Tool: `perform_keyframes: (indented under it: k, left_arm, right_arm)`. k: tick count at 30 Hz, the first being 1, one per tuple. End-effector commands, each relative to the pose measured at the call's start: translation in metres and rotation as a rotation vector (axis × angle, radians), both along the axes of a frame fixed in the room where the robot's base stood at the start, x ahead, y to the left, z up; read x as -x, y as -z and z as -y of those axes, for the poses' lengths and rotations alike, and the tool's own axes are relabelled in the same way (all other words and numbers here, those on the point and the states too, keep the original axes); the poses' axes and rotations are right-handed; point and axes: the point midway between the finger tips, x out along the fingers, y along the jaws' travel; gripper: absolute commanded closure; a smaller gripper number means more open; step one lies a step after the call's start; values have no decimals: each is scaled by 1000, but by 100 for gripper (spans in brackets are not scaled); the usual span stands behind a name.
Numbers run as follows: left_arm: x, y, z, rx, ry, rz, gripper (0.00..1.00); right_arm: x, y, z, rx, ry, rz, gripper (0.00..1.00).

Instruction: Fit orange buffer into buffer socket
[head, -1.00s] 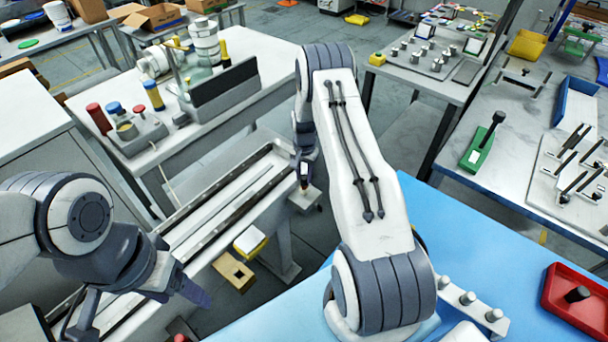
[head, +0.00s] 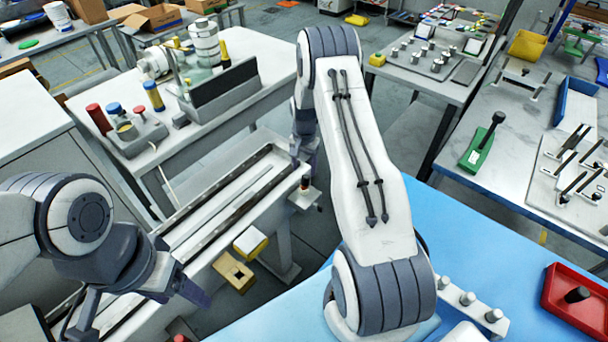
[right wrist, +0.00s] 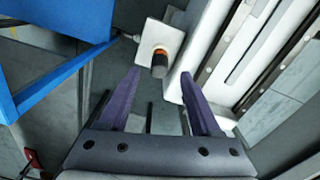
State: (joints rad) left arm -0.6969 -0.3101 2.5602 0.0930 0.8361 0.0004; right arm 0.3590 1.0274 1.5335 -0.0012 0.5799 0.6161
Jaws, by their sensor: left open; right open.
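The buffer (head: 305,184), dark with an orange band, stands upright on a small pale bracket (head: 303,199) at the side of the long rail. In the right wrist view the buffer (right wrist: 160,62) sits on the pale bracket plate (right wrist: 155,35), beyond the fingertips. The socket opening is hidden, so how deep the buffer sits cannot be told. My right gripper (right wrist: 160,75) is open and empty, its purple fingers apart from the buffer. In the head view it is mostly behind my right arm. My left gripper (head: 138,305) is open and empty over the rail's near end.
The long rail (head: 215,205) runs beside the bracket. A blue table (head: 480,285) with a red tray (head: 577,298) lies to the right. A bench (head: 265,75) with bottles stands behind.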

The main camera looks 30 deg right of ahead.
Motion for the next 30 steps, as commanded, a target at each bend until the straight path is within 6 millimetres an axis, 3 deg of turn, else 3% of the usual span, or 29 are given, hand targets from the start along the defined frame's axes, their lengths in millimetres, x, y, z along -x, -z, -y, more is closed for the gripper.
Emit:
perform_keyframes:
  k: [6,12,13,14,17,24,30]
  left_arm:
    - [0,13,0,0,1,0,30]
    - [0,16,0,0,1,0,30]
    - [0,16,0,0,1,0,30]
    - [0,17,0,0,1,0,30]
    - [0,16,0,0,1,0,30]
    - [0,9,0,0,1,0,30]
    - [0,6,0,0,0,0,30]
  right_arm:
    - [-1,-48,0,1,0,3,35]
    - [-1,-76,0,0,0,1,35]
    - [0,-78,0,0,0,1,29]
    - [0,-79,0,0,-1,1,29]
    - [1,-76,-1,5,-18,19,29]
    - [10,-36,-3,84,-168,192,29]
    - [21,-20,-3,175,-276,312,29]
